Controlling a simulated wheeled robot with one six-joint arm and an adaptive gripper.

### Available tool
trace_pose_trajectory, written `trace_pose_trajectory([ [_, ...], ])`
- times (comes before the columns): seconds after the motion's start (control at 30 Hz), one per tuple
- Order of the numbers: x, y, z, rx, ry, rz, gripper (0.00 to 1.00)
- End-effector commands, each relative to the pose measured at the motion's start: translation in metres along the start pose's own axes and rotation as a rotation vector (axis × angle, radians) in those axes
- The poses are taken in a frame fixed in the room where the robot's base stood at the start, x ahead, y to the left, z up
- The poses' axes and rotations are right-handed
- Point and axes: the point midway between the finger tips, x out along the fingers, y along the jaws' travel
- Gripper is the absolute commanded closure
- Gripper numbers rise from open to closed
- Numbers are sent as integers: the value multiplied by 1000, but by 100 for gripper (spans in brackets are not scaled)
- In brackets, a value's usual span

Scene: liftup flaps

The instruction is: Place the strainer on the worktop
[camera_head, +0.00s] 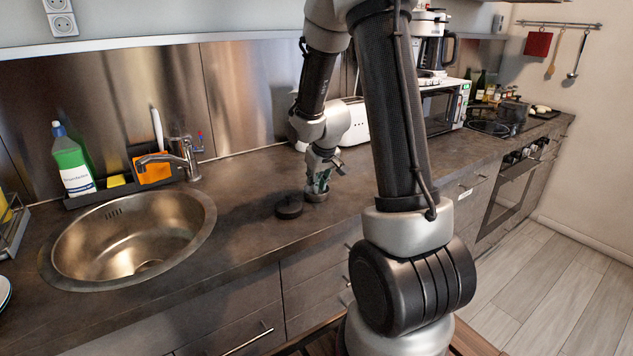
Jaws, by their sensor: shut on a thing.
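My gripper (320,182) is low over the worktop (240,196), right of the sink, with its fingers pointing down. It is shut on a small grey, round, cup-like thing (317,195), which looks like the strainer. The fingers partly cover it. It is at or just above the worktop surface; I cannot tell whether it touches. A small black round thing (289,207) with a knob on top stands on the worktop just left of it.
The steel sink (130,238) is at the left, with a green soap bottle (72,163) and a tap (185,158) behind. A white toaster (354,122) stands behind my gripper, and a microwave (444,108) further right.

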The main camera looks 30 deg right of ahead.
Motion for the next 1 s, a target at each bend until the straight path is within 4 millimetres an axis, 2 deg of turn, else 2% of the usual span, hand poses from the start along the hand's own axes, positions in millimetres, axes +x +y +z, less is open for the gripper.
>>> trace_pose_trajectory([
  [0.2,2,0,1,1,-1,1,100],
  [0.23,2,0,1,0,-1,1,86],
  [0.33,2,0,1,0,0,1,67],
  [0.37,2,0,1,0,0,1,66],
  [0.77,-1,0,-1,1,2,0,66],
  [0.87,-18,1,-2,2,5,3,66],
  [1.0,-51,0,-2,1,7,2,66],
])
